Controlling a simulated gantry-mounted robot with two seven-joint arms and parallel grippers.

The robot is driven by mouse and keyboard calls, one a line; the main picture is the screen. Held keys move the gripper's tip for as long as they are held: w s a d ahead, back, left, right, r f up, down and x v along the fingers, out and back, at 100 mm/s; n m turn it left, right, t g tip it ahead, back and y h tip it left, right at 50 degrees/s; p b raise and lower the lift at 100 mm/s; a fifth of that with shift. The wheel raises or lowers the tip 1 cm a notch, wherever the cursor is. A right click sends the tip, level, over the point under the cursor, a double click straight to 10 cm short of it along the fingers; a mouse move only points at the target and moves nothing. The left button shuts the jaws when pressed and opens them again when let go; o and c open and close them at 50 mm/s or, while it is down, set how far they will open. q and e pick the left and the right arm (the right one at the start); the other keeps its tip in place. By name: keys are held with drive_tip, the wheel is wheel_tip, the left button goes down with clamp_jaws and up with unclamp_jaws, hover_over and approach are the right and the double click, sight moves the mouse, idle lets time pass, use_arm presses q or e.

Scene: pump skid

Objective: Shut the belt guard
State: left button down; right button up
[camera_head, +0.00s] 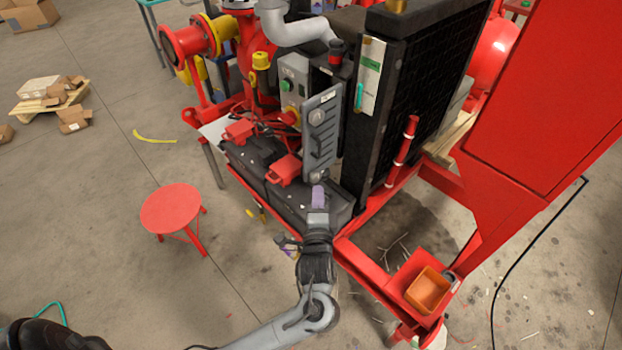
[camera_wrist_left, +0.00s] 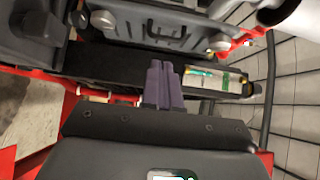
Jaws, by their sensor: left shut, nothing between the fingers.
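A grey slotted panel (camera_head: 321,132) with a round fitting near its top stands upright at an angle beside the control box; it looks like the belt guard, standing open, but I cannot be sure. In the left wrist view a grey panel (camera_wrist_left: 150,24) with a dark handle and round knobs fills the top; it is probably the same one. My left gripper (camera_head: 318,195) has purple fingers pressed together, empty, just below the panel's lower edge. The fingers (camera_wrist_left: 163,82) point at a dark bar under the panel in the wrist view; I cannot tell whether they touch. My right gripper is out of view.
A black finned radiator (camera_head: 425,95) stands right of the panel. Black batteries (camera_head: 250,160) with red terminal covers (camera_head: 285,169) lie to the left. A red stool (camera_head: 171,207) stands on open floor. An orange bin (camera_head: 428,290) sits at the skid's front right.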

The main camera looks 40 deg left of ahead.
use_arm(q)
drive_tip(key=w, duration=0.1)
drive_tip(key=b, duration=0.2)
approach(308, 150)
drive_tip(key=x, duration=0.5)
drive_tip(key=shift+w+d, duration=0.25)
drive_tip(key=shift+w, duration=0.15)
drive_tip(key=shift+a, duration=0.45)
drive_tip(key=shift+a, duration=0.15)
